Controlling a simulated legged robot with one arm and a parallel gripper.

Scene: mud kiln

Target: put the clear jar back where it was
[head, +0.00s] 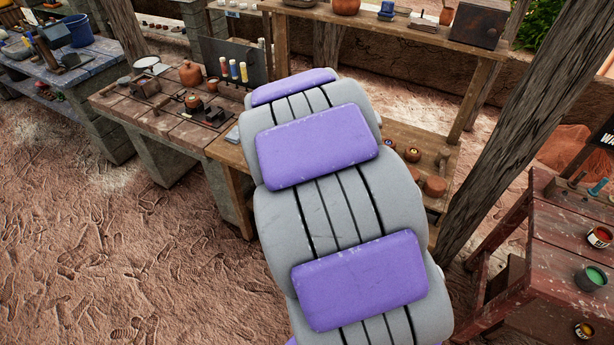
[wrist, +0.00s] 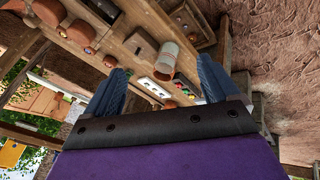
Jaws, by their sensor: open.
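My gripper (wrist: 162,64) shows in the wrist view with its two blue fingers spread apart. A pale, see-through cylinder (wrist: 167,57), which looks like the clear jar, shows beyond and between the fingertips. It appears tilted in this turned view. I see a gap between it and each finger, and I cannot tell its exact distance. A brown wooden bench surface (wrist: 128,50) lies around it. In the head view my own grey and purple arm reaches over the benches and hides the gripper and the jar.
Several brown pots, one of them here (wrist: 80,32), stand along the bench in the wrist view. A wooden post (head: 500,125) rises right of my arm in the head view. A red table (head: 570,240) with paint pots stands at right. Muddy ground (head: 130,240) is clear at left.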

